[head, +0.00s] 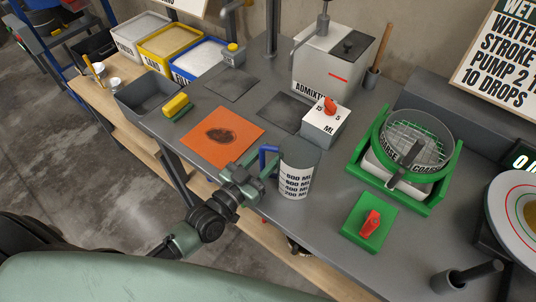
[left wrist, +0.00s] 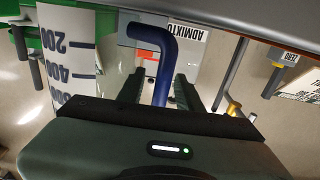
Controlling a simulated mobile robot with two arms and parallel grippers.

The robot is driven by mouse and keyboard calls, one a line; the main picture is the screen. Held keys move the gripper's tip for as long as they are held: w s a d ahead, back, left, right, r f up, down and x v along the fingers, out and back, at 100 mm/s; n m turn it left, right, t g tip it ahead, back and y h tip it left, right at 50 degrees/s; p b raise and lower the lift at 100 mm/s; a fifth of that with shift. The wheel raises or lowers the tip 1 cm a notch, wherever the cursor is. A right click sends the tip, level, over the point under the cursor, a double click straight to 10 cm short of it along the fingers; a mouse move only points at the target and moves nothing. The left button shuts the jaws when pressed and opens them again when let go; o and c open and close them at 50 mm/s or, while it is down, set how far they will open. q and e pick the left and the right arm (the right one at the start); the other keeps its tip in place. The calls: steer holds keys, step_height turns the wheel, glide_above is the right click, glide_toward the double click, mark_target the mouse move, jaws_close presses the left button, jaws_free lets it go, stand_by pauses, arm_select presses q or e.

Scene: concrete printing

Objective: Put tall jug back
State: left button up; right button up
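My left gripper (head: 262,166) is at the handle, on the jug's left side. In the left wrist view the blue handle (left wrist: 160,62) lies between the two fingers (left wrist: 161,86), with a gap visible beside it, so the gripper looks open around it. The jug's scale (left wrist: 70,50) shows upside down there. My right gripper is not in view.
An orange mat (head: 222,136) and dark grey mats (head: 232,85) lie left and behind. A white dosing box with red knob (head: 323,122) stands close behind the jug. A green sieve stand (head: 405,185) and green switch box (head: 369,221) are right. Bins stand far left.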

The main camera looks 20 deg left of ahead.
arm_select(q)
steer(key=shift+r, duration=0.1)
steer(key=shift+s, duration=0.15)
steer(key=b+v, duration=0.2)
steer(key=v, duration=0.9)
steer(key=shift+s+a, duration=0.15)
steer(key=shift+s, duration=0.2)
